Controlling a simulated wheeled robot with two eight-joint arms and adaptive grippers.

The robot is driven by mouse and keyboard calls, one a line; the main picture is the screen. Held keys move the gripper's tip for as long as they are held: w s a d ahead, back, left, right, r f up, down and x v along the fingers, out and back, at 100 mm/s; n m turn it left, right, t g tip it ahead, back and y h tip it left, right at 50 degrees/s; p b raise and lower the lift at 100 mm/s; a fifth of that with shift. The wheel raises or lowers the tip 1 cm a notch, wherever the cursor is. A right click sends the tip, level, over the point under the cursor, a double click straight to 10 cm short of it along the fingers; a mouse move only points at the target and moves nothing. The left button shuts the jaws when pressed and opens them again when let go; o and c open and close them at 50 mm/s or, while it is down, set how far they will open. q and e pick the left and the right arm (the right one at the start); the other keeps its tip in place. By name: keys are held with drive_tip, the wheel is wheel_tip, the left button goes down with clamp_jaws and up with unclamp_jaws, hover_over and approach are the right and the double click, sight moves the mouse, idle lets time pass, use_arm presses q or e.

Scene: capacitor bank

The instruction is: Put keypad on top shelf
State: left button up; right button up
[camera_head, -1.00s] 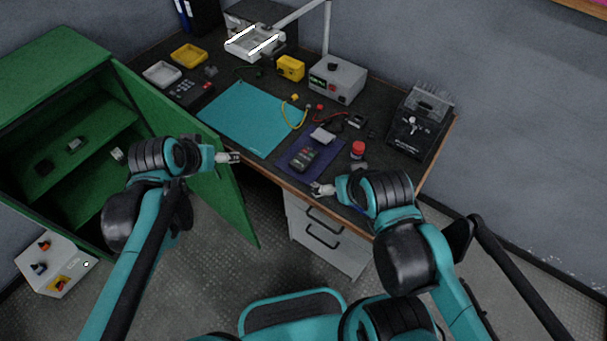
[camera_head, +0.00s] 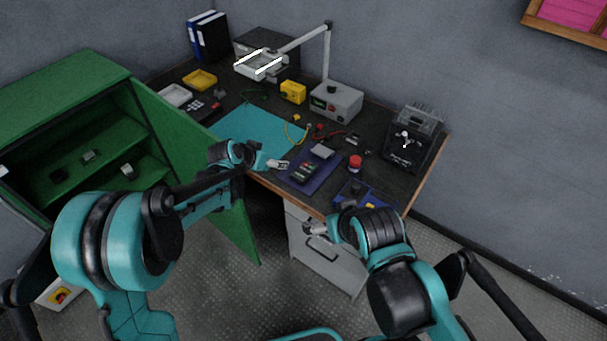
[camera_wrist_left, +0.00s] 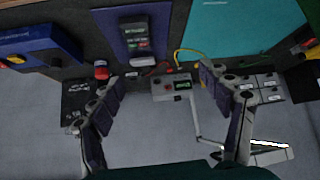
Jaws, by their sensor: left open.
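A small dark handheld device with coloured keys (camera_head: 305,171) lies on the purple mat (camera_head: 325,176); it also shows in the left wrist view (camera_wrist_left: 135,35). A flat dark panel with buttons (camera_head: 203,110) lies further back left. I cannot tell for sure which is the keypad. My left gripper (camera_head: 279,164) is open and empty at the desk's front edge, just left of the purple mat. Its spread fingers (camera_wrist_left: 160,105) show in the wrist view. My right gripper (camera_head: 316,230) is before the drawers; its jaws are unclear. The open green cabinet has an upper shelf (camera_head: 105,178) holding small items.
The green cabinet door (camera_head: 195,165) stands open between shelves and desk. A blue tray (camera_head: 378,193), red button (camera_head: 355,162), power supply (camera_head: 336,101), yellow box (camera_head: 293,91) and lamp (camera_head: 328,60) occupy the desk. The teal mat (camera_head: 262,128) is mostly bare.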

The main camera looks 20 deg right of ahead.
use_arm(q)
drive_tip(key=m+h, duration=0.1)
drive_tip(key=m, duration=0.1)
approach(305, 170)
drive_tip(key=shift+w+a+f+g, duration=0.1)
drive_tip(key=shift+w+f+g, duration=0.2)
drive_tip(key=shift+w+f, duration=0.15)
drive_tip(key=b+x, duration=0.1)
drive_tip(key=x, duration=0.1)
drive_tip(key=shift+w+d+f, duration=0.15)
drive_tip(key=shift+d+f, duration=0.1)
drive_tip(key=b+x, duration=0.2)
drive_tip(key=x, duration=0.3)
drive_tip(key=shift+d+r, duration=0.1)
drive_tip(key=shift+r, duration=0.15)
use_arm(e)
drive_tip(key=f, duration=0.1)
drive_tip(key=s+f, duration=0.1)
drive_tip(key=f, duration=0.1)
drive_tip(key=shift+a+f, duration=0.2)
drive_tip(key=shift+f, duration=0.05)
use_arm(q)
drive_tip(key=c, duration=1.4)
drive_tip(key=shift+r, duration=0.1)
use_arm(e)
drive_tip(key=shift+w, duration=0.1)
